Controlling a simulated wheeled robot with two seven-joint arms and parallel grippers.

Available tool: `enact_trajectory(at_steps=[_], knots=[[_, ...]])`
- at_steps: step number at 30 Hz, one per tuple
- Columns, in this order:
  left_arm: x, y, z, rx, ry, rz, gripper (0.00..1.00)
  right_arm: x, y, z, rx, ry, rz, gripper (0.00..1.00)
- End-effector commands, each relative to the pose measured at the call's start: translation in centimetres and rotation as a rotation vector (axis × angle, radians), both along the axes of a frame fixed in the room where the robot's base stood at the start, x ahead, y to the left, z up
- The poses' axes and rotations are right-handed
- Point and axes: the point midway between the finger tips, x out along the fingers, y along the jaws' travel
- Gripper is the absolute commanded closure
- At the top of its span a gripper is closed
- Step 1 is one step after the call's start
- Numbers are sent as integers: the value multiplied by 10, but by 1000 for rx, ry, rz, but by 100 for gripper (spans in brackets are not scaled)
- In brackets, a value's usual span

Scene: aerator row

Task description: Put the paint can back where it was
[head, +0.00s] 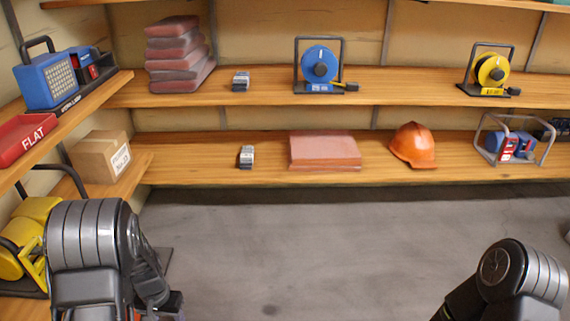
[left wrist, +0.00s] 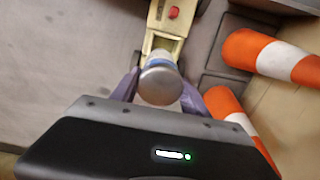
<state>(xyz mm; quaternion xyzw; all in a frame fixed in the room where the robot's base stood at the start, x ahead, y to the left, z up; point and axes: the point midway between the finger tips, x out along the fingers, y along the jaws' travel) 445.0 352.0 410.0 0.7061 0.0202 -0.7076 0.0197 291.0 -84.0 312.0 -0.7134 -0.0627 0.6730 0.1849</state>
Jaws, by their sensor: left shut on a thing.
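In the left wrist view, my left gripper (left wrist: 159,92) has its two purple fingers on either side of a can with a round grey metal top (left wrist: 161,82), and it is shut on it. A white and blue band shows on the can's side; the rest is hidden. I take this to be the paint can. In the head view only my left arm shows at the bottom left; its gripper and the can cannot be made out there. My right arm enters at the bottom right with its gripper out of frame.
In the left wrist view, a cream-coloured wheeled thing with a red knob (left wrist: 172,12) lies just beyond the can. Orange and white cones (left wrist: 268,56) are at the right. In the head view, the back shelves hold brick-red slabs (head: 325,150), a blue reel (head: 319,65) and an orange helmet (head: 413,146).

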Motion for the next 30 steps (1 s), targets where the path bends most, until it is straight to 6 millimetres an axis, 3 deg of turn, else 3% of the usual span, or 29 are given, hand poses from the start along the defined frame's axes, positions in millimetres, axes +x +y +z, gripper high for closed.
enact_trajectory(at_steps=[1,9,15,21,25,30], knots=[[18,-5,16,2,-13,24,100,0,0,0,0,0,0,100],[100,-54,116,2,-14,109,100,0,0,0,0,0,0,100],[139,-97,176,2,-10,62,100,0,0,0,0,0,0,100],[160,-130,205,1,-7,-11,100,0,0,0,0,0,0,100],[164,-156,215,0,-6,-60,100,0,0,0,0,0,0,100],[158,-154,240,1,-4,-55,100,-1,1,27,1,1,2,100]])
